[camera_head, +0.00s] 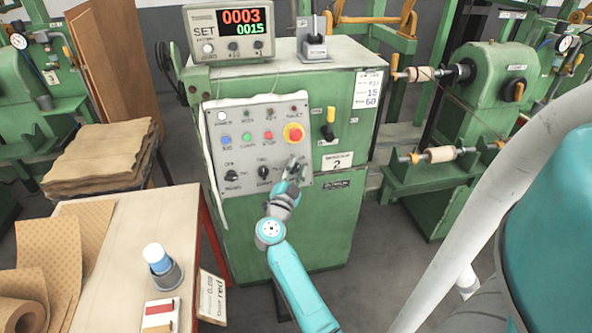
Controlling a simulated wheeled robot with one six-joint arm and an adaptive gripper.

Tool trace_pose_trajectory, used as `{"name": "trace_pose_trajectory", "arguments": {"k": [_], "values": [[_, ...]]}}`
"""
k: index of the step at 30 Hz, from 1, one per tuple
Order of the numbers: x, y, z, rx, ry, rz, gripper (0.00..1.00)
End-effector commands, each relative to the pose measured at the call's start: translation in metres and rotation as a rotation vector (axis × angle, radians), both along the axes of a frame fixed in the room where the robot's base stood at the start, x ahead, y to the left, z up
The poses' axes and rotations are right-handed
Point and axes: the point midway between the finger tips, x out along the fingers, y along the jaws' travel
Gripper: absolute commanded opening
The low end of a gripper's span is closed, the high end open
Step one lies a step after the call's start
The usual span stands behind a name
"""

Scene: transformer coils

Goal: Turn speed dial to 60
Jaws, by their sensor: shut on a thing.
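The grey control panel (240,190) is on the front of the green machine cabinet. The speed dial (298,166) is the dark knob at the right end of its bottom row, mostly hidden behind my gripper. My gripper (293,168) reaches it from below and is shut on it. The dial's scale and pointer are too small and covered to read. Two other dark knobs, a left one (232,174) and a middle one (263,172), sit left of it.
A red emergency button (293,133) sits just above my gripper, with several coloured buttons to its left. A counter (231,32) on top reads 0003 and 0015. A card (369,90) shows 15 and 60. A table (130,215) stands at the left.

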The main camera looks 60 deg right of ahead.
Motion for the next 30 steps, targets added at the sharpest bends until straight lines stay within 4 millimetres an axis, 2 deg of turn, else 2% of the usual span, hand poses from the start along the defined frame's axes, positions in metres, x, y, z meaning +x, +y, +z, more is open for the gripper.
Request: {"name": "trace_pose_trajectory", "arguments": {"k": [1,2,14,17,30], "values": [[-0.001,0.000,0.000,0.000,0.001,-0.002,0.00],[-0.001,0.000,0.000,0.000,0.001,-0.002,0.36],[-0.001,0.006,-0.002,0.000,0.001,0.001,0.36],[-0.003,0.017,-0.004,0.001,0.002,0.003,0.36],[-0.017,0.096,-0.020,0.001,0.001,0.003,0.36]]}}
